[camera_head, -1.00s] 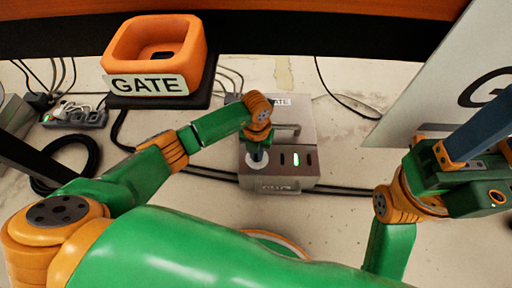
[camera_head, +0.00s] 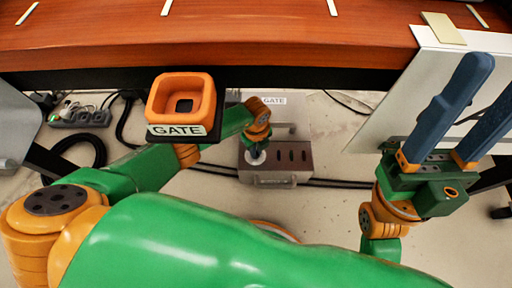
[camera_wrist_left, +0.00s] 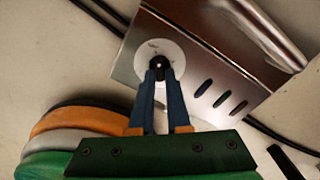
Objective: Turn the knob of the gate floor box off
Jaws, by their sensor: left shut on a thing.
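The gate floor box (camera_head: 292,175) is a metal box on the floor with a GATE label at its back and a handle. It also shows in the left wrist view (camera_wrist_left: 185,85). Its dark knob (camera_wrist_left: 159,62) sits on a round white dial (camera_wrist_left: 147,58). My left gripper (camera_head: 257,152) reaches down to the box and is shut on the knob, with its two blue fingers around it in the left wrist view. The slots beside the dial are dark, with no light showing. My right gripper (camera_head: 492,88) is open and empty, raised at the right.
A wooden table edge (camera_head: 240,30) runs across the top. A pale panel (camera_head: 400,100) stands at the right. Cables and a power strip (camera_head: 80,118) lie on the floor at the left.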

